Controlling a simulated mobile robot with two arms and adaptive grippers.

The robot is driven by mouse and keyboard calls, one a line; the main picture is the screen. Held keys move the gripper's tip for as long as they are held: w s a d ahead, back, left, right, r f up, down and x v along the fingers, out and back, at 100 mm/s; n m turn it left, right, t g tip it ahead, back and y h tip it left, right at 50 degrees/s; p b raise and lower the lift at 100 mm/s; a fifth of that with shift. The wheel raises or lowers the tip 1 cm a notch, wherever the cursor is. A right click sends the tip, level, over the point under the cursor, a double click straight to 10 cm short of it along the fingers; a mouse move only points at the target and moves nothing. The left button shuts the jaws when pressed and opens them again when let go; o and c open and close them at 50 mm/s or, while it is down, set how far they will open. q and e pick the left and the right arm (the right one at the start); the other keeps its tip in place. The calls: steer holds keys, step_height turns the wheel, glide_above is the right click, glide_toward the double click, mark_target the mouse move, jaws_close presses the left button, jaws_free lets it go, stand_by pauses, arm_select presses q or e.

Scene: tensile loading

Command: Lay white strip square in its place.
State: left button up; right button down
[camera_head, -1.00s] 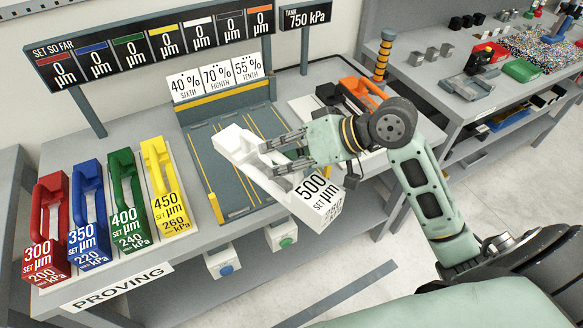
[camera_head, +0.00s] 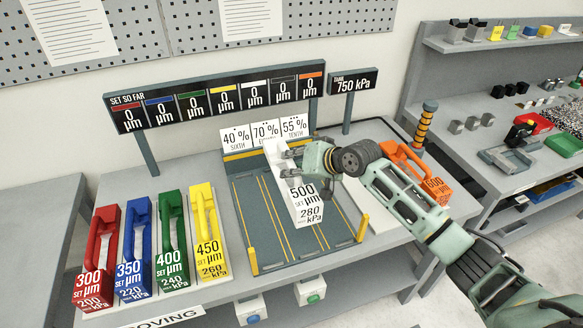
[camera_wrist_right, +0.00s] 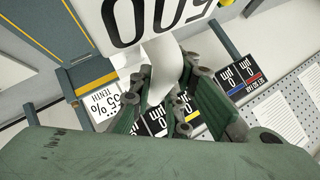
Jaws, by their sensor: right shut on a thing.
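The white strip (camera_head: 306,206), marked 500 µm and 280 kPa, is over the right part of the dark grey bed (camera_head: 262,222) with yellow lines. Its long side runs roughly along those lines. I cannot tell whether it touches the bed. My right gripper (camera_head: 292,157) is shut on the strip's handle, toward the far end. In the right wrist view, the gripper fingers (camera_wrist_right: 165,88) close around the handle, and the strip's labelled face (camera_wrist_right: 150,18) shows upside down. My left gripper is not in view.
Red (camera_head: 97,255), blue (camera_head: 135,248), green (camera_head: 171,240) and yellow (camera_head: 207,232) strips stand left of the bed. An orange strip (camera_head: 432,184) stands right, behind my arm. Percentage plates (camera_head: 265,133) line the back. Short yellow posts (camera_head: 252,261) mark the bed's front corners.

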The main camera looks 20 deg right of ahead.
steer(key=shift+r, duration=0.15)
steer(key=shift+f+b, duration=3.55)
steer(key=shift+f, duration=2.6)
steer(key=shift+f, duration=0.25)
steer(key=c, duration=1.6)
jaws_free()
steer(key=shift+s, duration=0.1)
steer(key=shift+o, duration=0.2)
steer(key=shift+f, duration=0.3)
steer(key=shift+s+d, duration=0.1)
steer(key=v, duration=1.2)
